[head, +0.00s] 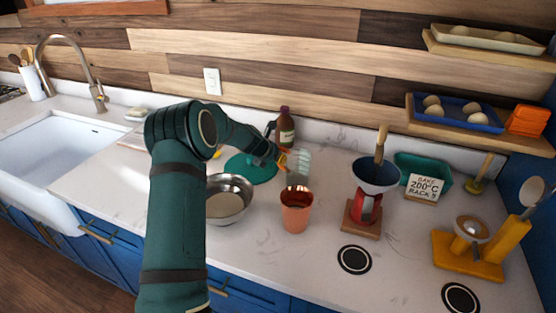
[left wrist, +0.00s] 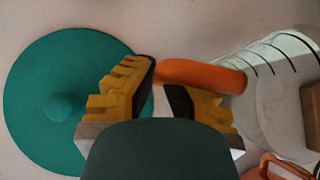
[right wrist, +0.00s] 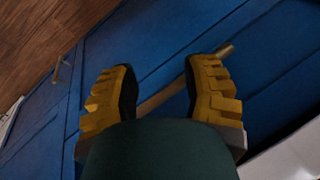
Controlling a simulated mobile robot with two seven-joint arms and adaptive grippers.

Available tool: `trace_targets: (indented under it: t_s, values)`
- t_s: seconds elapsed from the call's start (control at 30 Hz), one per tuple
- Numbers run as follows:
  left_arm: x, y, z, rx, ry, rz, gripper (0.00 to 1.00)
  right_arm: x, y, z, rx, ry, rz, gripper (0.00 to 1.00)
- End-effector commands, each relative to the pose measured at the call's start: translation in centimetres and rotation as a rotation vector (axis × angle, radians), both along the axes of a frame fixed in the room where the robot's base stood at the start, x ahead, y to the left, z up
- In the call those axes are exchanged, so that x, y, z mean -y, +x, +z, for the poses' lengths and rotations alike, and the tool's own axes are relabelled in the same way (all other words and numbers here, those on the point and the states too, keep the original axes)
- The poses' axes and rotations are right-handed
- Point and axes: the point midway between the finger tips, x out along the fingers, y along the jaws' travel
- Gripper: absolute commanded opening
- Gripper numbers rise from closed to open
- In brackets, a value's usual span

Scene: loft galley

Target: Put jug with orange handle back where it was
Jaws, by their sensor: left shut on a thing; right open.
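The clear jug with dark stripes (head: 302,163) is at the middle of the worktop, in front of the brown bottle. Its orange handle (left wrist: 205,74) lies between the fingers of my left gripper (left wrist: 160,95), which is shut on it. The striped jug body (left wrist: 275,75) is to the right in the left wrist view. I cannot tell whether its base touches the worktop. In the head view my left gripper (head: 281,160) is at the jug's left side. My right gripper (right wrist: 160,95) is open and empty, facing blue cabinet fronts; it is not in the head view.
A copper cup (head: 296,215) stands in front of the jug. A steel bowl (head: 228,207) and green round lid (head: 262,174) are left. The brown bottle (head: 286,132) is behind. Two black ring marks (head: 354,259) (head: 460,298) are bare.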

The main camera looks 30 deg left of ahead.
Motion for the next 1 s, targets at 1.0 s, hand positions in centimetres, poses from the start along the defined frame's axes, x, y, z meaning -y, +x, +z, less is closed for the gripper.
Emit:
trace_targets:
  t_s: [1.0]
  values:
    - [-0.4, -2.5, 3.1, 0.003, 0.002, 0.002, 0.34, 0.0, 0.1, 0.4, 0.002, 0.0, -0.002, 0.47]
